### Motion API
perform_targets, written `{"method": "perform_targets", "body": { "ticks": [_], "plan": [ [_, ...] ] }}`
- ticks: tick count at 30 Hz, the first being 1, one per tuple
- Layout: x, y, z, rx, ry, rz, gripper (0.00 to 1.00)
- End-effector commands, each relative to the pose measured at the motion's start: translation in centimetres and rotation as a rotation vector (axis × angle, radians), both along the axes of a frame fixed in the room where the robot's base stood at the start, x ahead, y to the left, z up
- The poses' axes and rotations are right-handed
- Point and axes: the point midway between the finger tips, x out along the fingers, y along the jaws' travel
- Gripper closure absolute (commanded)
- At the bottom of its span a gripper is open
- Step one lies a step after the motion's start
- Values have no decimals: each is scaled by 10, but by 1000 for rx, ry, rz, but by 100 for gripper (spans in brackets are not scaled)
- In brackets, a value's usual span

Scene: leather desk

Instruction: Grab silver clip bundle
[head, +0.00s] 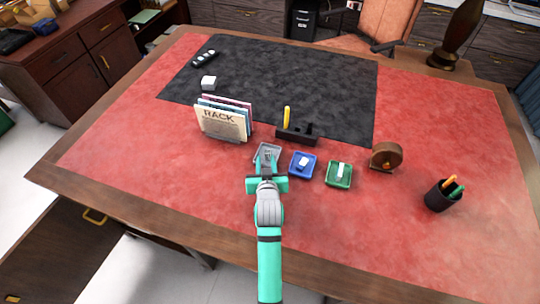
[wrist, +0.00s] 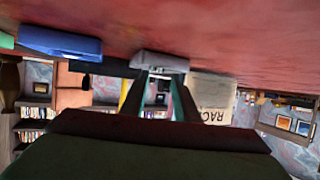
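A small grey tray (head: 268,148) stands on the red desk top, just beyond my gripper. A greyish shape shows inside it, but it is too small for me to tell whether it is the silver clip bundle. My gripper (head: 265,172) is at the near edge of this tray, low over the desk. In the wrist view, which is upside down, the two fingers of my gripper (wrist: 160,82) are apart with nothing seen between them. The grey tray (wrist: 160,62) lies straight ahead of the fingertips there, and its inside is hidden.
A blue tray (head: 303,165) and a green tray (head: 339,174), each with a pale item, stand to the right. A file rack (head: 222,120) is behind left, a black holder (head: 296,135) behind. A brown round object (head: 386,156) and pen cup (head: 443,196) are farther right. The front-left desk is clear.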

Motion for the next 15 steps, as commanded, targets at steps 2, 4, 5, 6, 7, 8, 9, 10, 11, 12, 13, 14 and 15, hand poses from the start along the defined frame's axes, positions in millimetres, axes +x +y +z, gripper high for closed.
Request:
{"method": "perform_targets", "body": {
  "ticks": [2, 4, 5, 6, 7, 8, 9, 10, 11, 12, 13, 14, 15],
  "plan": [
    [11, -3, -5, 0, -1, -8, 72],
    [21, -6, -9, 1, 0, -14, 72],
    [24, -8, -11, 0, -1, -17, 72],
    [29, -10, -13, 0, 0, -21, 72],
    [32, -11, -14, 1, -1, -22, 72],
    [34, -12, -15, 0, -1, -24, 72],
    [37, -13, -16, 0, -1, -25, 72],
    [38, -14, -17, 0, -1, -25, 72],
    [39, -14, -17, 0, -1, -26, 72],
    [40, -14, -18, 0, -1, -26, 72],
    [40, -14, -18, 0, -1, -27, 72],
    [40, -14, -18, 0, -1, -27, 72],
    [40, -15, -18, 0, -1, -27, 72]
  ]
}}
